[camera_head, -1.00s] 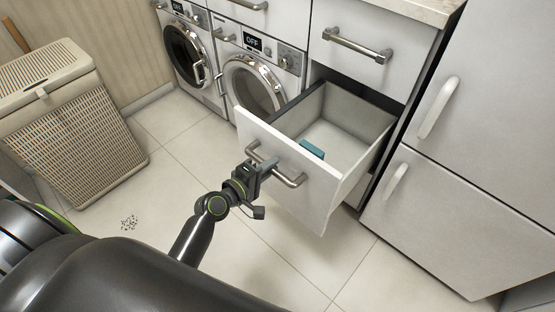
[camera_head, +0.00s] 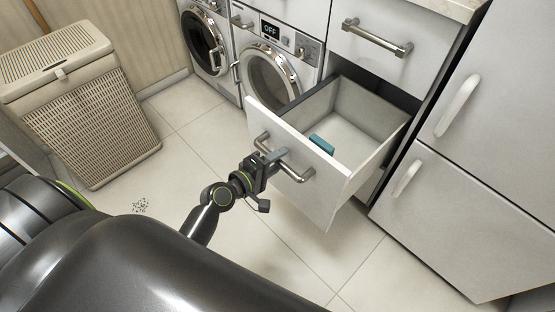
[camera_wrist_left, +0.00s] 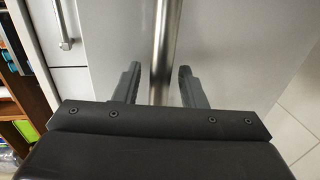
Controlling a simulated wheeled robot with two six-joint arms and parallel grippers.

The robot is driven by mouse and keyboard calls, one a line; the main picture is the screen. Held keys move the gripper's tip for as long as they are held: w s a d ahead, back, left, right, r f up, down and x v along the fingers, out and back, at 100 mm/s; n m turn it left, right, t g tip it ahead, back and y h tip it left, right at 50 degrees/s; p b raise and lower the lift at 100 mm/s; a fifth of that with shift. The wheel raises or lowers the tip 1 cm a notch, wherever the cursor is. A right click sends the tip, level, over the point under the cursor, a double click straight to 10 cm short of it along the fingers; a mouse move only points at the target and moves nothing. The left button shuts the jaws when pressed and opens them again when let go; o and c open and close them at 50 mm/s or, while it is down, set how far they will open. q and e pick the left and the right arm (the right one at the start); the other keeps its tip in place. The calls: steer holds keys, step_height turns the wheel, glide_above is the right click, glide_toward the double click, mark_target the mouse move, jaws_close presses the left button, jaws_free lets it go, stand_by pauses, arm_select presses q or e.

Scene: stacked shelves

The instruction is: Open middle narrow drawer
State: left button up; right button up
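The white drawer (camera_head: 297,160) under the upper drawer stands pulled far out, its grey interior showing. Its metal bar handle (camera_head: 297,172) is on the front panel. My left gripper (camera_head: 274,157) is at the handle's middle. In the left wrist view, the bar (camera_wrist_left: 164,40) runs between the two fingers of my left gripper (camera_wrist_left: 160,82). The fingers are spread, with a visible gap at least on the left side of the bar, so they are around it rather than clamped. My right gripper is not in view.
A teal item (camera_head: 321,144) lies in the drawer. A closed drawer (camera_head: 385,30) is above it. Washing machines (camera_head: 275,70) stand to the left, a white cabinet (camera_head: 490,150) to the right. A laundry basket (camera_head: 85,110) is at far left.

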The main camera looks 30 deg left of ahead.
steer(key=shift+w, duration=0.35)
